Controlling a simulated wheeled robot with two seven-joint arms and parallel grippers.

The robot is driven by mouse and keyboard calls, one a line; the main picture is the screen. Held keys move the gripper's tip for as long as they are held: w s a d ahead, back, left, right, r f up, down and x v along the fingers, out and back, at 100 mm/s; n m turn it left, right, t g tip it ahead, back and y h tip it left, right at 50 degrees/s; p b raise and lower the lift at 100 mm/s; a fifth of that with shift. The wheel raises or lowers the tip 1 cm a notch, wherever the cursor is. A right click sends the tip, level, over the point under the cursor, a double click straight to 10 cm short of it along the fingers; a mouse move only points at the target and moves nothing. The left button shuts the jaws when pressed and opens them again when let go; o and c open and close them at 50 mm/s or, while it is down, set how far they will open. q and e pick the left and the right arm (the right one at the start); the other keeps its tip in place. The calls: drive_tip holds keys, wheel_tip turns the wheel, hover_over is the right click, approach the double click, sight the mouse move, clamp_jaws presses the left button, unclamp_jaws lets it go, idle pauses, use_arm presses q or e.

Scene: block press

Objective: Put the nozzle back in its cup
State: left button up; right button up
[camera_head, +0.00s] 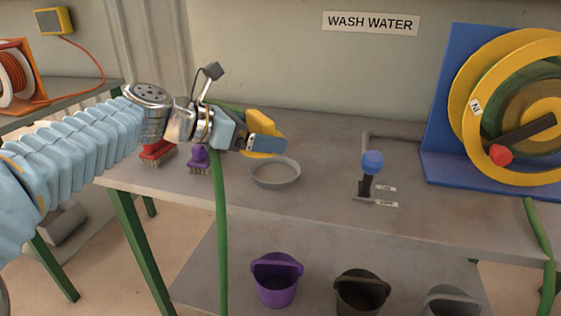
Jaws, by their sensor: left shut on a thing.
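My left gripper (268,146) reaches in from the left and is shut on the yellow nozzle (260,121). Its fingers hide part of the nozzle. A green hose (219,210) shows below the gripper and runs down over the table's front edge. The cup, a shallow grey ring (275,182), is on the table just below and slightly right of the gripper. The nozzle appears above the cup, and I see no contact between them. My right gripper is not in view.
A blue-knobbed lever (371,165) stands right of the cup. A hose reel (470,100) with a blue frame is at the right. A red brush (156,152) and a purple brush (198,160) lie left. Buckets, including a purple one (277,282), sit below.

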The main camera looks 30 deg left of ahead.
use_arm(q)
drive_tip(key=w+f, duration=0.2)
drive_tip(key=w+a+f, duration=0.1)
drive_tip(key=w+f, duration=0.1)
drive_tip(key=w, duration=0.1)
drive_tip(key=w+f, duration=0.2)
drive_tip(key=w, duration=0.1)
drive_tip(key=shift+a+f, duration=0.3)
drive_tip(key=shift+f, duration=0.1)
drive_tip(key=f, duration=0.3)
drive_tip(key=shift+w+f, duration=0.25)
drive_tip(key=shift+w, duration=0.1)
drive_tip(key=shift+f, duration=0.15)
